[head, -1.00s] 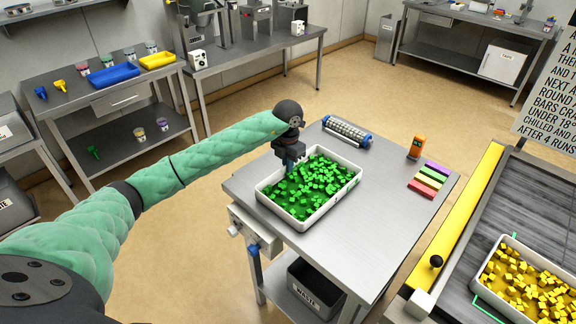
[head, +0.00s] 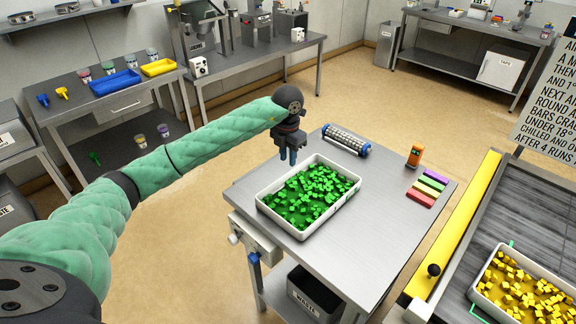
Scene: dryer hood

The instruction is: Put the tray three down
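A white tray (head: 279,226) full of green cubes (head: 312,194) rests flat on the steel table (head: 375,225). My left gripper (head: 288,157) hangs just above and behind the tray's far left rim, fingers pointing down. Two bluish fingers show with a small gap between them and nothing held. It looks clear of the tray. A second white tray (head: 500,304) with yellow cubes sits on the dark conveyor at the lower right, partly cut off by the frame edge. My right gripper is not in view.
A studded roller (head: 346,140), an orange device (head: 415,156) and coloured bars (head: 428,188) lie on the same table. A yellow rail (head: 462,217) edges the conveyor bed (head: 520,205). The table's front right is bare. A waste bin (head: 312,290) stands below.

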